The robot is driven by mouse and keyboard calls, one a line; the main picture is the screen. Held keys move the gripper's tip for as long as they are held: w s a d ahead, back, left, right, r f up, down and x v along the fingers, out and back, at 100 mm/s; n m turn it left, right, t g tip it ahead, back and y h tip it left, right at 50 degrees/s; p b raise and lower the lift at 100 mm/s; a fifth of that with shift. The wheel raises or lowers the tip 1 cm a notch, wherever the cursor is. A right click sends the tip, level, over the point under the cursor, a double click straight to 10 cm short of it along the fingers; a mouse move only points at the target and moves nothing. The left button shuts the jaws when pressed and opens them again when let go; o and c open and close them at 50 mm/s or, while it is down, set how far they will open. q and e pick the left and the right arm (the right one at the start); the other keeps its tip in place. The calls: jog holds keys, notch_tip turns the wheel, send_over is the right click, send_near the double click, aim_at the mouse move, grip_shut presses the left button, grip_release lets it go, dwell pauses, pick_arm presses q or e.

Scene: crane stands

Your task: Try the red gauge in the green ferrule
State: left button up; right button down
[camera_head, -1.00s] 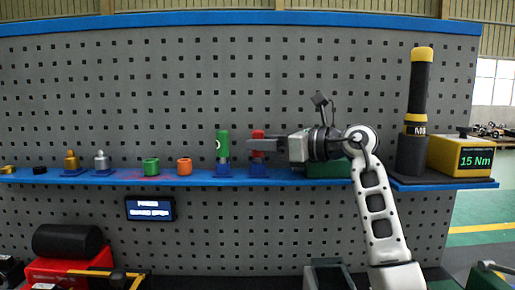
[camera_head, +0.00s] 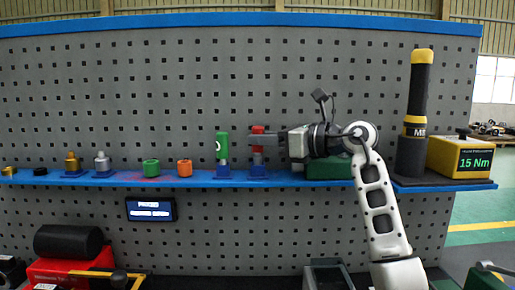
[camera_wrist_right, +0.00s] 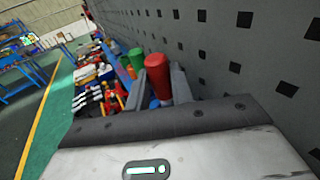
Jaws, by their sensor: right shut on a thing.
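The red gauge (camera_head: 258,130) is upright above its blue stand (camera_head: 258,172) on the shelf, with a grey shaft showing below its red handle. My right gripper (camera_head: 257,141) comes in from the right and is shut on the red handle. In the right wrist view the red gauge (camera_wrist_right: 158,76) stands between the two fingers (camera_wrist_right: 160,88). The green ferrule (camera_head: 151,168) is a short ring on the shelf to the left, apart from the gripper. Whether the shaft's lower end is clear of the stand I cannot tell. My left gripper is not in view.
A green-handled gauge (camera_head: 222,146) stands just left of the red one. An orange ferrule (camera_head: 184,168) sits right of the green ferrule. Metal pieces (camera_head: 101,161) stand further left. A black-and-yellow tool (camera_head: 412,150) and yellow box (camera_head: 459,157) are at right. The pegboard is close behind.

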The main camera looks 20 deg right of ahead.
jog(key=shift+r+p, duration=1.55)
jog(key=shift+r, duration=0.6)
jog(key=shift+f, duration=0.1)
